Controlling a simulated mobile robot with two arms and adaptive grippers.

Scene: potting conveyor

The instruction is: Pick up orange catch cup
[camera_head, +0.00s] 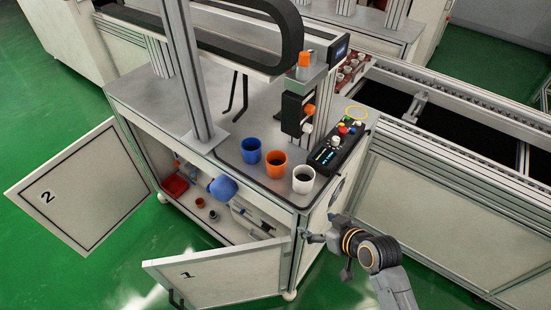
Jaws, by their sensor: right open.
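The orange catch cup (276,164) stands upright on the machine's table near its front edge, between a blue cup (251,150) on its left and a white cup (303,179) on its right. The white cup looks dark inside. My right gripper (322,247) is open and empty. It shows at the lower right, below the white cup and beside the corner of the cabinet, apart from the orange cup. My left gripper is not in view.
Cabinet door 1 (215,267) and door 2 (77,187) stand open, with a blue rounded object (222,187) and small items inside. A control box (335,150) with buttons lies right of the cups. A conveyor (455,120) runs at right.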

